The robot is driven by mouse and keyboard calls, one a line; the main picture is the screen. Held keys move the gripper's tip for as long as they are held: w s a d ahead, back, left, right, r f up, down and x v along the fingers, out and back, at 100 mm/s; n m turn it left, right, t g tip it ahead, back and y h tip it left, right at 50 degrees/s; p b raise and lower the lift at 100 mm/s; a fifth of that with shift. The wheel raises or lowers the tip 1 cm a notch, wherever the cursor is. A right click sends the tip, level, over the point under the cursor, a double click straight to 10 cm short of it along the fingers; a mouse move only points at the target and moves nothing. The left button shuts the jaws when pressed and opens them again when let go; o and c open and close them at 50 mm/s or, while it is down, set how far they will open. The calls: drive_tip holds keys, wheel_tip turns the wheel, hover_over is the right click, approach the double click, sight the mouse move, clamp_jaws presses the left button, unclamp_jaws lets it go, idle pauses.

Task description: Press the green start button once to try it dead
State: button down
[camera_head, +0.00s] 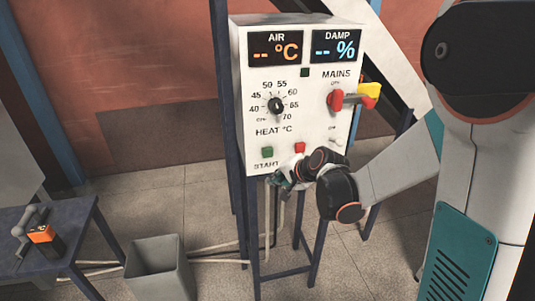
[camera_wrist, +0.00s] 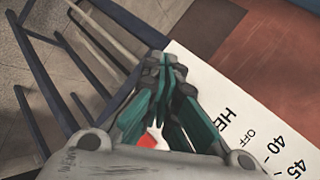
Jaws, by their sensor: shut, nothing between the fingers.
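The green start button (camera_head: 267,152) is on the lower left of the white control panel (camera_head: 250,115), above the word START. A red button (camera_head: 300,147) sits to its right and partly shows between my fingers' bases in the wrist view (camera_wrist: 148,141). My gripper (camera_head: 277,180) has its teal fingers shut and empty, near the panel's lower edge, just below and right of the green button. A gap to the button seems to show, but depth is hard to tell. In the wrist view my fingertips (camera_wrist: 165,62) hide the green button.
The heat dial (camera_head: 275,105) is above the buttons. A grey bin (camera_head: 160,270) and a low table (camera_head: 75,235) stand at left.

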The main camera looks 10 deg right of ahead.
approach(268, 157)
drive_tip(key=w+a+f, duration=0.2)
drive_tip(key=a+f, duration=0.1)
drive_tip(key=f, duration=0.1)
drive_tip(key=shift+a+f, duration=0.3)
drive_tip(key=shift+f, duration=0.05)
drive_tip(key=shift+w, duration=0.3)
idle(1.2)
drive_tip(key=shift+w, duration=0.25)
drive_tip(key=shift+w, duration=0.55)
idle(0.8)
drive_tip(key=shift+s, duration=0.15)
drive_tip(key=shift+s+b, duration=0.35)
drive_tip(key=shift+s, duration=0.5)
